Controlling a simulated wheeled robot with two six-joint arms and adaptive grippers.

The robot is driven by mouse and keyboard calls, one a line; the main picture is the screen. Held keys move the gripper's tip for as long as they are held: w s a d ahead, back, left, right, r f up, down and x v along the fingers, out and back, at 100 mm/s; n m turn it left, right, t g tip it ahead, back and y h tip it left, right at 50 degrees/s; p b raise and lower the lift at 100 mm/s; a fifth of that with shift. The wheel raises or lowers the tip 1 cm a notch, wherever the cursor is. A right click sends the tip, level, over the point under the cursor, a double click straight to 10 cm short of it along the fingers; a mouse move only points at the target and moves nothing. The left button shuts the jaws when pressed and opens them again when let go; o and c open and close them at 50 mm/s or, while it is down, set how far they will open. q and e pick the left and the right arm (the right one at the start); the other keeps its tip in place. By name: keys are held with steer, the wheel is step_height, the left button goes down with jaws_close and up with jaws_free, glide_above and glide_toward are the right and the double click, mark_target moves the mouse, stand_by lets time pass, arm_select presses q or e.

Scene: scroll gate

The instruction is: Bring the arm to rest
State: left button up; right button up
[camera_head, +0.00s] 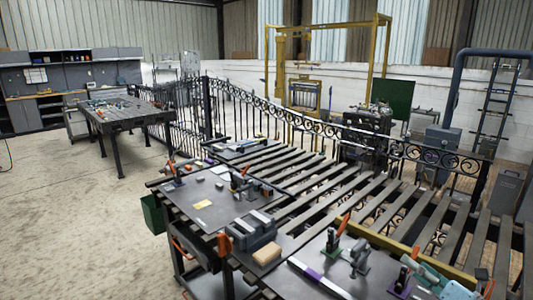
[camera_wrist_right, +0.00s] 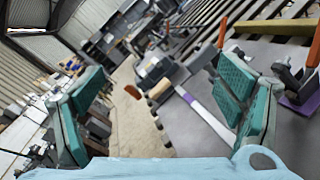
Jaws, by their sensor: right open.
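My right gripper (camera_head: 430,277) shows at the lower right edge of the head view, with teal fingers, above the slatted bench by the front work plate. In the right wrist view my right gripper (camera_wrist_right: 163,98) is open, its two teal pads wide apart with nothing between them. It is tilted, and the bench and floor show beyond the gap. The rest of my right arm is mostly out of the picture. My left gripper is in neither view.
Toggle clamps (camera_head: 359,256) with orange handles stand on the front plate near my right gripper. A purple-and-white bar (camera_head: 318,277) lies there too. A grey toolbox-like block (camera_head: 252,231) sits on the left plate (camera_head: 205,212). A black scroll gate (camera_head: 300,128) stands behind. Open floor lies left.

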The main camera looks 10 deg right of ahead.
steer(key=s+a+f+m+g+h, duration=0.35)
steer(key=s+a+f+m, duration=0.2)
steer(key=f+m, duration=0.4)
steer(key=s+a+f+m+g+h, duration=0.3)
steer(key=s+a+f+m+h, duration=0.15)
steer(key=s+f+m, duration=0.45)
steer(key=s+a+f+m+g+y, duration=0.1)
steer(key=s+a+m+g, duration=0.35)
steer(key=s+m, duration=0.2)
steer(key=s+a+f+m+g+y, duration=0.1)
steer(key=s+a+f+m+g, duration=0.15)
steer(key=s+a+m, duration=0.45)
steer(key=s+d+f+n+g+b, duration=0.15)
steer(key=f+b, duration=0.35)
steer(key=f, duration=1)
steer(key=s+d+f+b, duration=0.2)
steer(key=f+b, duration=0.3)
steer(key=f, duration=1.1)
arm_select(q)
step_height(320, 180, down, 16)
steer(key=b, duration=0.6)
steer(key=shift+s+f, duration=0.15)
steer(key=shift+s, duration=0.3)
arm_select(e)
steer(key=s+f+g, duration=0.1)
steer(key=s+f, duration=1.2)
steer(key=f, duration=0.2)
steer(key=shift+f, duration=0.4)
